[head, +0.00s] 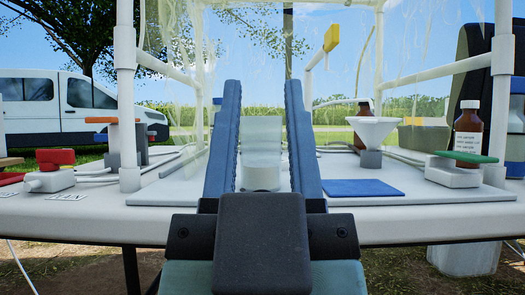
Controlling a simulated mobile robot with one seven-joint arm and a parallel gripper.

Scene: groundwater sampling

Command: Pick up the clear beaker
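The clear beaker (262,135) stands upright on the white tabletop (165,190) near the middle of the head view. Its lower part looks whitish. My gripper (263,88) points away from me with its two blue fingers spread, one on each side of the beaker in the picture. I cannot tell whether the beaker is between the fingers or a little beyond them, or whether a finger touches it. The lower edge of the beaker is close above my gripper's dark body.
A blue mat (362,187) lies right of my gripper. A white funnel (373,130), a brown bottle (467,133) and a green-handled valve (453,171) are at the right. A red-handled valve (50,176) is at the left. White frame posts (126,100) rise from the table.

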